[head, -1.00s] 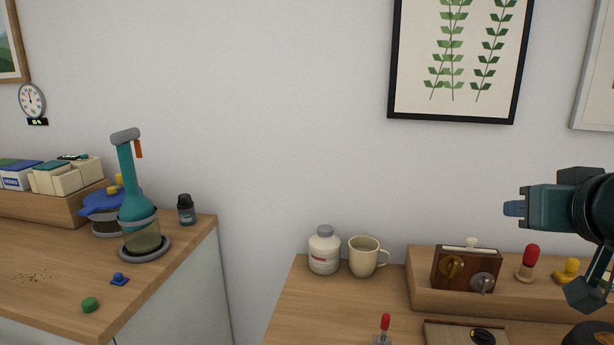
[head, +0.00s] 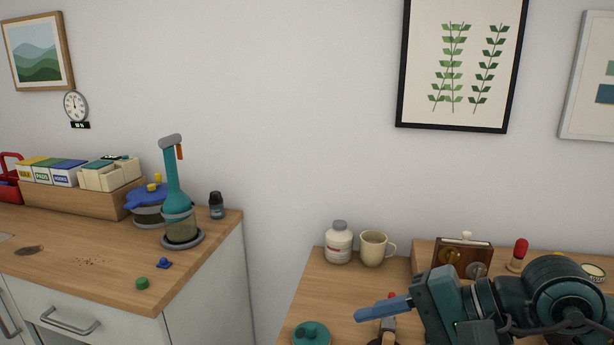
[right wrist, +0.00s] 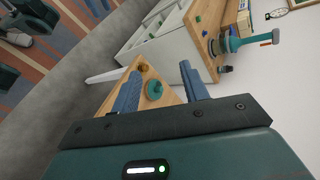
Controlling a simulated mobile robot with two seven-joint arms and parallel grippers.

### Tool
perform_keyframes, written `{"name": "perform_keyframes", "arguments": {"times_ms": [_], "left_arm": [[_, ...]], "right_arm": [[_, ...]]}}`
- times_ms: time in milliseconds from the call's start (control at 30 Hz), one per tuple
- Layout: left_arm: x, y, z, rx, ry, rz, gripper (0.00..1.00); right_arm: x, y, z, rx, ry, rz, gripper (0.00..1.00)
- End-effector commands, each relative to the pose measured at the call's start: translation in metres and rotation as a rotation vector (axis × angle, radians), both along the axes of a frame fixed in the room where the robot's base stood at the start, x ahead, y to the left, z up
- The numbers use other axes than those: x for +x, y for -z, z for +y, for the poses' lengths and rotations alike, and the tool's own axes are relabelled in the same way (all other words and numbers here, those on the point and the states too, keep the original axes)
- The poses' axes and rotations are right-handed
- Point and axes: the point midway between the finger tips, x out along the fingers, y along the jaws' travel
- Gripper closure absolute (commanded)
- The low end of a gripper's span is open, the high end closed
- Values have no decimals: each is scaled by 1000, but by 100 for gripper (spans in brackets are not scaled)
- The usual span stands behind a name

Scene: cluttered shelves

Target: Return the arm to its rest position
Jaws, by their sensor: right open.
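My right gripper (head: 368,309) comes in from the right in the head view, with its blue fingers pointing left over the right wooden counter (head: 318,283). In the right wrist view the same gripper (right wrist: 160,68) is open, its two blue fingers apart with nothing held between them. A round teal thing (head: 311,333) on the counter lies below and left of the fingers in the head view; a teal round thing (right wrist: 154,90) shows between the fingers in the wrist view. My left gripper is not in view.
A white bottle (head: 339,244) and a cream mug (head: 373,249) stand behind the gripper. A wooden box with knobs (head: 450,257) is partly hidden by my arm. The left counter holds a teal-necked flask (head: 172,180), a dark small bottle (head: 216,206) and boxes. A gap separates the counters.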

Motion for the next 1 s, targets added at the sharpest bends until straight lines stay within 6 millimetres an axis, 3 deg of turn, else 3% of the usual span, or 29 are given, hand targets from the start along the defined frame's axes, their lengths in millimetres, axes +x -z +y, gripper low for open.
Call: {"name": "perform_keyframes", "arguments": {"times_ms": [33,100,200,267,367,467,500,600,733,833,1000], "left_arm": [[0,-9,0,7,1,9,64],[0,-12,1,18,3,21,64],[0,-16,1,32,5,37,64],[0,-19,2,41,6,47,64],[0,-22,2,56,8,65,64],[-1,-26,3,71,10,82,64],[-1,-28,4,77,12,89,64],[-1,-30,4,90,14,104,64],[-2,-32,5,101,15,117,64],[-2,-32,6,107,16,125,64],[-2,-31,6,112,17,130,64]], "right_arm": [[-14,-12,24,207,13,214,55],[-24,-29,45,484,53,520,55],[-20,-52,56,866,142,990,55],[-9,-59,51,1089,209,1280,55],[17,-48,30,1464,340,1776,55],[36,-3,1,1853,489,2264,55],[38,24,-11,-1917,-526,-2327,55],[22,96,-34,-1591,-457,-1860,55],[-20,169,-45,-1311,-371,-1414,55],[-51,203,-46,-1175,-320,-1187,55],[-79,228,-45,-1073,-279,-1011,55]]}}
